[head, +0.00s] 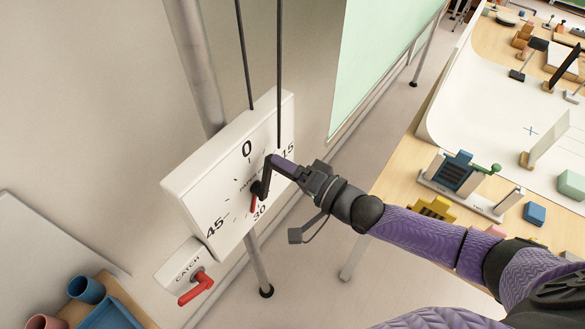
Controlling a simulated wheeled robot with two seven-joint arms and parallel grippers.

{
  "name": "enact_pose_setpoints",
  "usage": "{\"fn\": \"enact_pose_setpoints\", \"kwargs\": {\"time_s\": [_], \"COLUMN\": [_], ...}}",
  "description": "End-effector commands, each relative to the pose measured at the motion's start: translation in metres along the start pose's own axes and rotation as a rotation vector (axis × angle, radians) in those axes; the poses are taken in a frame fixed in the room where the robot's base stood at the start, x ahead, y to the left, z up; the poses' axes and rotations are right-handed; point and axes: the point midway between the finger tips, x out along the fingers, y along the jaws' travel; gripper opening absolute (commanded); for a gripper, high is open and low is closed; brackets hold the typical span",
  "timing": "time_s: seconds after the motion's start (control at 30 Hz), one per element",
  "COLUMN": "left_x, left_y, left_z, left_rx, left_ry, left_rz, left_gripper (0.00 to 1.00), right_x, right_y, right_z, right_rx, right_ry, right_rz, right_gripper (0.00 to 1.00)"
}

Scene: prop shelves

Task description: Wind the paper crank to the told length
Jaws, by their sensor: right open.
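The paper crank is a white box (190,185) with a dial numbered 0, 15, 30 and 45 on its face. A red pointer (253,206) at the dial's middle points down, close to the 30. A black crank arm (266,176) rises from the hub toward the upper right. My right gripper (280,163) comes in from the right and is at the outer end of the crank arm. Its jaws are open; whether they touch the crank is hidden. Below the box, a white panel marked CATCH (176,264) carries a red lever (196,289). My left gripper is out of view.
Two dark cords (279,60) run up from the box, beside a grey pole (194,65). A wooden table with a white backdrop sheet (480,95) and several props stands at the right. Blue and red cups (86,289) are at the lower left. Floor shows between.

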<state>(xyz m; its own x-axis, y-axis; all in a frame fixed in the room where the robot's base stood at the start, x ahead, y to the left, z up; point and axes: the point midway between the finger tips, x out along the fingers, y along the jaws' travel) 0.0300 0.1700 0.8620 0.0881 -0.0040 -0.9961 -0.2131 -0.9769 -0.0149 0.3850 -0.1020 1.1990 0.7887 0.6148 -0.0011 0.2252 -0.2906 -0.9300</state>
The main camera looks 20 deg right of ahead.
Motion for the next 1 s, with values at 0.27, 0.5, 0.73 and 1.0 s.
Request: {"fn": "enact_pose_setpoints", "kwargs": {"time_s": [0.27,0.5,0.73,1.0], "left_x": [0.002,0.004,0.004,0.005], "left_y": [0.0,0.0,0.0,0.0], "left_z": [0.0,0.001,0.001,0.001], "left_rx": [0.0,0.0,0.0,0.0], "left_ry": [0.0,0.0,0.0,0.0], "left_rz": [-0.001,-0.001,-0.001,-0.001], "left_gripper": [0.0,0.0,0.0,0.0], "right_x": [-0.052,-0.093,-0.098,-0.098], "right_y": [0.002,0.001,0.0,0.002], "right_z": [0.001,0.001,0.0,0.001], "right_rx": [0.0,-0.001,-0.001,-0.004], "right_ry": [-0.003,-0.001,-0.001,0.001], "right_rz": [0.005,0.004,0.001,0.004], "right_gripper": [0.73,0.73,0.73,0.73]}}
